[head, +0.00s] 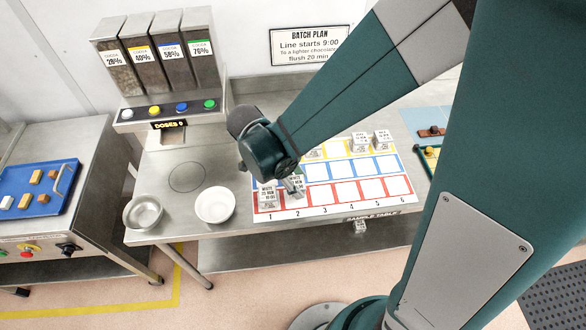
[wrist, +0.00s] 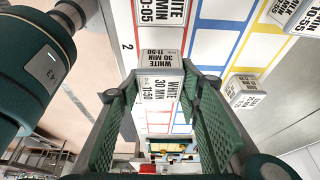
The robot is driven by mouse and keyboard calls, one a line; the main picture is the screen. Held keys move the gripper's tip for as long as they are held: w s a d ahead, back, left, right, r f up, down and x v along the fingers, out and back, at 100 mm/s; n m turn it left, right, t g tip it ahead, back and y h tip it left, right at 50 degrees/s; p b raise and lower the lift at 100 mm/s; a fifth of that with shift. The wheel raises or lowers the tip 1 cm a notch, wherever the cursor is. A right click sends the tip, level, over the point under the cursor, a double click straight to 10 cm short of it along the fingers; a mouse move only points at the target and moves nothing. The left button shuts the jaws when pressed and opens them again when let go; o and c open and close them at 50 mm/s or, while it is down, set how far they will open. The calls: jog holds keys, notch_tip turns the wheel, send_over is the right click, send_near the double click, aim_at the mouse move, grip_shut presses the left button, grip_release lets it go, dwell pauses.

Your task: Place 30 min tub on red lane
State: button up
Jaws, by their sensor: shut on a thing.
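The 30 min tub (wrist: 160,88), a small clear tub with a white label reading WHITE 30 MIN 11:50, is between the fingers of my gripper (wrist: 155,95) in the wrist view. My gripper is shut on it. In the head view the tub (head: 295,186) is over the second cell of the red lane (head: 345,191), the front row of the mat. I cannot tell whether its base touches the mat. My wrist partly hides it there.
Another white-labelled tub (head: 267,196) stands on red cell 1, close to the left. More tubs (head: 360,142) stand on the yellow back row. The blue row (head: 364,167) looks clear. A white bowl (head: 215,205) and a metal bowl (head: 144,213) are left of the mat.

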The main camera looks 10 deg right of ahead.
jog(key=shift+f, duration=2)
jog(key=shift+f+b, duration=0.2)
jog(key=shift+b, duration=0.2)
jog(key=o, duration=1)
jog(key=shift+c, duration=0.2)
jog(key=shift+r, duration=0.2)
jog(key=p+v, duration=0.1)
jog(key=v, duration=1.1)
